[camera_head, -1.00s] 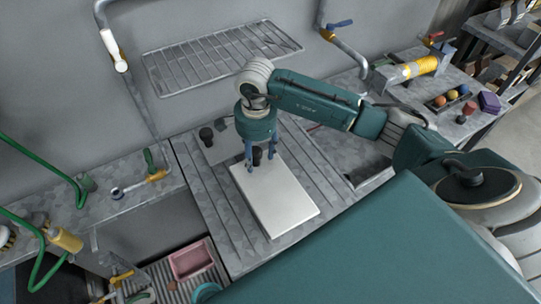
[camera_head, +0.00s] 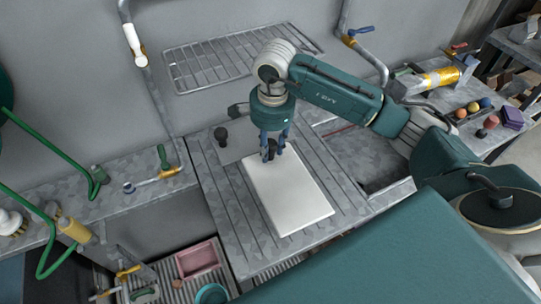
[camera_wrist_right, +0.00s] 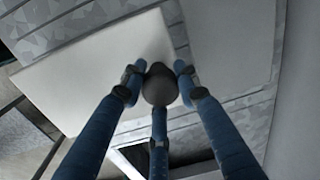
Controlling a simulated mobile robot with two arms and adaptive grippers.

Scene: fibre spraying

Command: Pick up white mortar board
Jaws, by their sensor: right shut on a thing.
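The white mortar board (camera_head: 290,197) is a flat pale rectangle over the ribbed grey worktop. It also shows in the right wrist view (camera_wrist_right: 95,65). My right gripper (camera_head: 272,152) points down at its far end, its blue fingers closed around a dark round knob (camera_wrist_right: 160,84). In the right wrist view the fingers (camera_wrist_right: 158,78) surround this knob against the board's edge. I cannot tell whether the board is clear of the worktop. My left gripper is not in view.
A grey plate with a dark knob (camera_head: 221,135) lies behind the white board. A wire rack (camera_head: 235,57) hangs on the wall. A pink tray (camera_head: 197,260) sits at lower left. An open basin is right of the ribbed worktop (camera_head: 222,205). Coloured balls (camera_head: 472,106) stand at right.

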